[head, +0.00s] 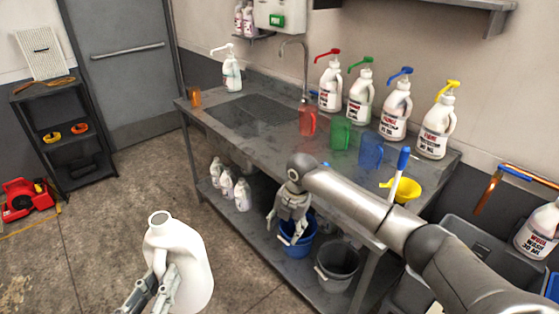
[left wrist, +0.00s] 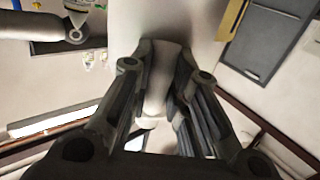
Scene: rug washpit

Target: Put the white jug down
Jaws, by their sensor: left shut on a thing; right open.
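The white jug (head: 182,255) is a plain white bottle with an open round mouth, in the lower left of the head view. My left gripper (head: 165,285) is shut on its handle. It appears held up in front of the floor, roughly upright and apart from the table. In the left wrist view, the white jug (left wrist: 160,85) shows between the two fingers of my left gripper (left wrist: 165,95). My right gripper (head: 290,215) is open and empty, pointing down in front of the table edge, above the blue bucket (head: 298,240).
A grey metal table (head: 270,150) has a sink, tap, several pump jugs and red, green and blue measuring jugs (head: 371,150). A yellow funnel (head: 408,190) is near its right end. Small bottles, the blue bucket and a grey bucket (head: 338,270) are underneath.

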